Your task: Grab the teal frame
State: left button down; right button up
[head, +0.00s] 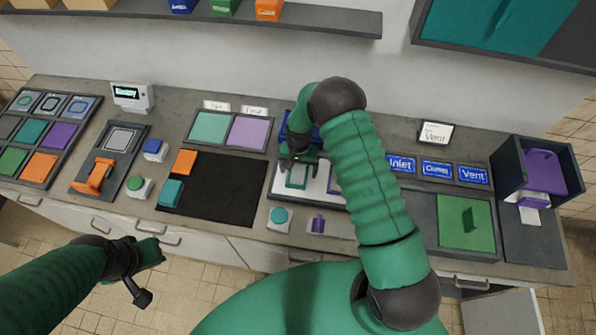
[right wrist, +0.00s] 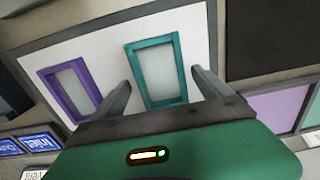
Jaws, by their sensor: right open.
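The teal frame (head: 296,188) lies flat on a white board in a dark-edged tray on the counter. It also shows in the right wrist view (right wrist: 166,103), a teal rectangular border around a pale panel. My right gripper (head: 300,162) is open and empty over the board, just above the frame. In the right wrist view its two fingers (right wrist: 162,76) stand on either side of the frame, with no visible grip on it. A purple frame (right wrist: 50,88) lies beside it. My left gripper (head: 146,272) hangs in front of the counter, away from the frame; its jaws are unclear.
A black mat (head: 225,190) with orange and teal blocks lies left of the tray. A teal button (head: 279,215) and a small purple piece (head: 317,224) sit in front. Blue labels (head: 436,168) and a dark bin (head: 508,165) are at right.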

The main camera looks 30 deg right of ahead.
jog(key=shift+s+d, duration=0.15)
jog(key=shift+c, duration=2.2)
jog(key=shift+a+r, duration=0.1)
jog(key=shift+a, duration=0.25)
jog(key=c, duration=0.5)
pick_arm(q)
jog(key=shift+a+f, duration=0.1)
jog(key=shift+a, duration=0.4)
pick_arm(e)
jog(key=shift+a, duration=0.3)
jog(key=c, duration=0.6)
